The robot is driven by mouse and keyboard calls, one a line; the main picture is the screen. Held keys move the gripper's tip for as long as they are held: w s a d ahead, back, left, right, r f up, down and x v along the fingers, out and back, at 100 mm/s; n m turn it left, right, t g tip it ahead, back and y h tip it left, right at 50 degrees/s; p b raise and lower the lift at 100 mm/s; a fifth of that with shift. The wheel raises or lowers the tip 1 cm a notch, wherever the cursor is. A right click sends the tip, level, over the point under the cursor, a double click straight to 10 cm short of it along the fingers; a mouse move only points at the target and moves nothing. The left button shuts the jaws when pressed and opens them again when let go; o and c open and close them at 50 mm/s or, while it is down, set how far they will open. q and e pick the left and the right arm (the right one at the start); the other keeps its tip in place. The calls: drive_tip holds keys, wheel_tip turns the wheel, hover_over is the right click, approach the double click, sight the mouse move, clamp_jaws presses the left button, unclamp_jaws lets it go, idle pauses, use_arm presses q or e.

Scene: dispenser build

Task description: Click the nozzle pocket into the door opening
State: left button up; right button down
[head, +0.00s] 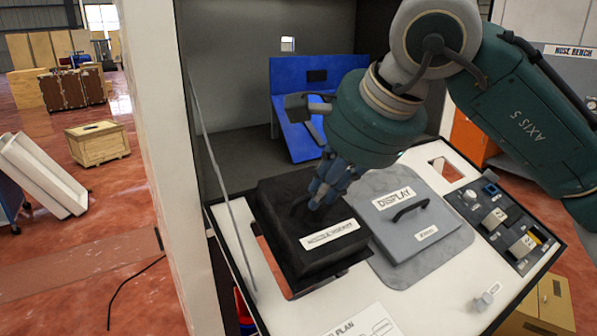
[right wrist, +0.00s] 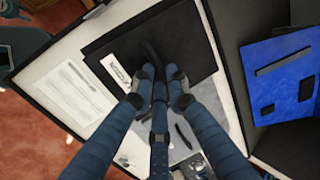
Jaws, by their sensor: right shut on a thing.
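The nozzle pocket is a black square part (head: 285,222) with a white label and a bar handle. It also shows in the wrist view (right wrist: 187,47). My right gripper (head: 318,197) is shut on its handle from above; its fingers also show in the wrist view (right wrist: 156,82). The pocket lies over the door opening (head: 268,262) in the white door panel (head: 228,232). A strip of the opening shows along the pocket's left edge, with red floor seen through it. The pocket hides the rest. I cannot tell whether it touches the panel. My left gripper is out of view.
The grey display part (head: 425,240), with its handle, sits right of the pocket. A control block (head: 508,228) is at the panel's right. A plan sheet (head: 362,322) lies at the front. A blue panel (head: 300,145) stands behind; a white cabinet wall (head: 160,150) is at left.

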sight(315, 212)
drive_tip(key=shift+s+a+f, duration=0.1)
drive_tip(key=shift+s+f, duration=0.05)
drive_tip(key=shift+f, duration=0.1)
drive_tip(key=shift+f+b, duration=0.25)
drive_tip(key=shift+b, duration=0.1)
drive_tip(key=shift+f, duration=0.3)
drive_tip(key=b+x, duration=0.2)
drive_tip(key=x, duration=0.2)
drive_tip(key=shift+f, duration=0.25)
use_arm(q)
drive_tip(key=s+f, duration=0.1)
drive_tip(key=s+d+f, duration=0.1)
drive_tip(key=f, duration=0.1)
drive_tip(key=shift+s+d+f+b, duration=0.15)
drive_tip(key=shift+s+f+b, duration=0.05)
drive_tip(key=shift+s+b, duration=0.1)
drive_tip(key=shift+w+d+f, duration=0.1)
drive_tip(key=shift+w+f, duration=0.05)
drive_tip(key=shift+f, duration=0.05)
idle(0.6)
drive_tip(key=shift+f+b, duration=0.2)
drive_tip(key=shift+b, duration=0.25)
use_arm(e)
drive_tip(key=shift+f, duration=0.3)
